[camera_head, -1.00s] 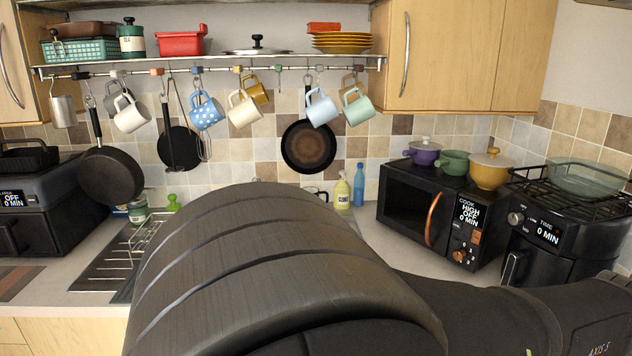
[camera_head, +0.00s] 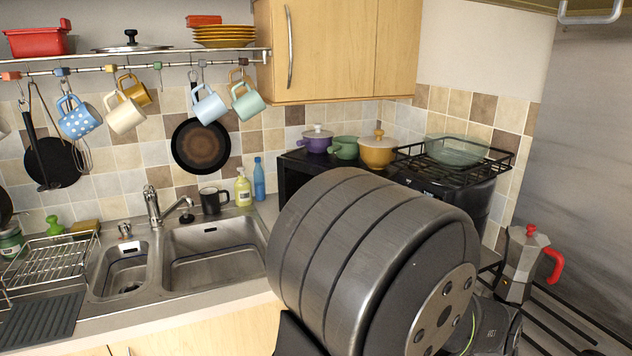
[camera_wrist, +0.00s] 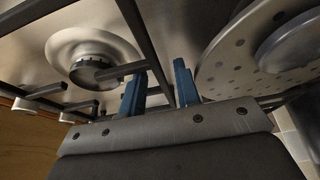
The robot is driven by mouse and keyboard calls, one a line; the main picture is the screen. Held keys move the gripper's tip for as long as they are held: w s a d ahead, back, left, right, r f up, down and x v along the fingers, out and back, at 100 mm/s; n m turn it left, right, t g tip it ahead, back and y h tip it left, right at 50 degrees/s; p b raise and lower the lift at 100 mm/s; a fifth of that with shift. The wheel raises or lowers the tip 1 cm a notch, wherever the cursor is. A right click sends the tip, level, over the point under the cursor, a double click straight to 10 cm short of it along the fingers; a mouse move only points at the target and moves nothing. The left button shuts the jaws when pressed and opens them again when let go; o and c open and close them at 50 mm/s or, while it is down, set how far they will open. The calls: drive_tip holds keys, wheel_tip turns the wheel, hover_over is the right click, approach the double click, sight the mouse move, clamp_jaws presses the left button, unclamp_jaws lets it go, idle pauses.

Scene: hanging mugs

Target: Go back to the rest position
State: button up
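My gripper (camera_wrist: 160,85) shows in the wrist view with its two blue fingers apart and nothing between them. It is over a metal stove top with a burner (camera_wrist: 90,62) and dark grate bars. In the head view, the gripper is hidden, and my dark arm link fills the lower right. Several mugs hang from the rail: a dotted blue mug (camera_head: 78,118), a cream mug (camera_head: 125,114), a mustard mug (camera_head: 135,92), a light blue mug (camera_head: 209,106) and a mint mug (camera_head: 248,102).
A black mug (camera_head: 211,201) stands behind the sink (camera_head: 215,265). A moka pot (camera_head: 524,258) with a red handle stands on the hob at right. Purple, green and orange pots stand on the microwave. A perforated metal disc (camera_wrist: 228,75) is close right of the fingers.

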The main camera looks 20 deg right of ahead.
drive_tip(key=shift+d+f, duration=0.25)
drive_tip(key=shift+f, duration=0.35)
drive_tip(key=shift+r, duration=0.1)
